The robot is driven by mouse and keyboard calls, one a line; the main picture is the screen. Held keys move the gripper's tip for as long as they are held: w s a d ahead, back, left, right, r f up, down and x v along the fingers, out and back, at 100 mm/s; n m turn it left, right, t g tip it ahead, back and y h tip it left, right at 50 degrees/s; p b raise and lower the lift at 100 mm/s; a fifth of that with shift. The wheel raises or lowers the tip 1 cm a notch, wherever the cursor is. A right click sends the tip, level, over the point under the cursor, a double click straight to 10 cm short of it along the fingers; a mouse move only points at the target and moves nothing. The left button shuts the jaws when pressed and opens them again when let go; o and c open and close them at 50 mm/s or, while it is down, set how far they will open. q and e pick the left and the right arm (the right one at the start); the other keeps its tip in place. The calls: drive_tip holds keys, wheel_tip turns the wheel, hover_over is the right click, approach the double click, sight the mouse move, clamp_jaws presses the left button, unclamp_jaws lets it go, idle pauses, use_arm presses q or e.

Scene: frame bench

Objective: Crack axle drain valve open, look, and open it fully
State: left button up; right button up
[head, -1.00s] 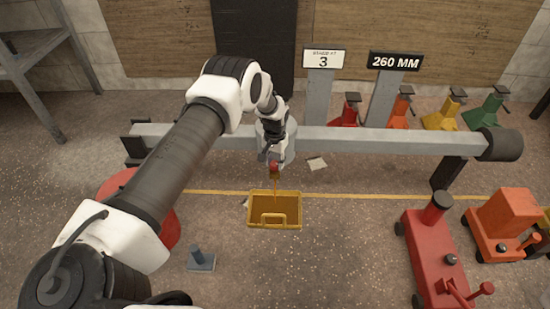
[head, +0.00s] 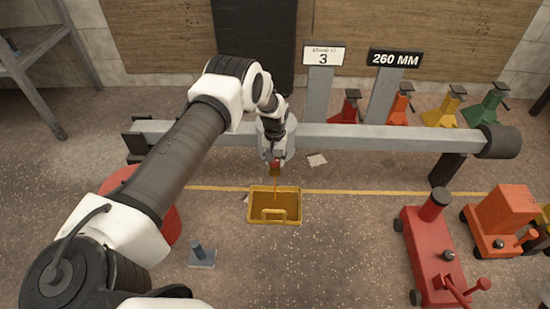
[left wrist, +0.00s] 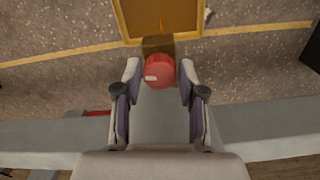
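The axle is a long grey beam (head: 390,138) across the head view. The drain valve's red knob (left wrist: 160,72), with a pale mark on its face, sits on a brown fitting (left wrist: 158,45). In the head view the knob shows small under my left gripper (head: 276,158). In the left wrist view the open fingers of my left gripper (left wrist: 160,78) stand either side of the knob, with narrow gaps visible. A yellow drain tray (head: 275,222) is on the floor below. A thin orange streak (head: 275,187) runs from the valve towards it. My right gripper is out of view.
A red trolley jack (head: 432,250) and an orange one (head: 503,222) stand at right. Several coloured stands are behind the beam. A red round object (head: 170,225) is partly behind my left arm. A small grey block (head: 202,258) lies on the floor.

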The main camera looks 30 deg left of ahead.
sight(275, 160)
use_arm(q)
drive_tip(key=shift+o, duration=0.5)
drive_tip(key=shift+r, duration=0.1)
drive_tip(key=shift+w+r, duration=0.1)
drive_tip(key=shift+r, duration=0.15)
wheel_tip(275, 160, up, 11)
drive_tip(key=shift+r, duration=0.15)
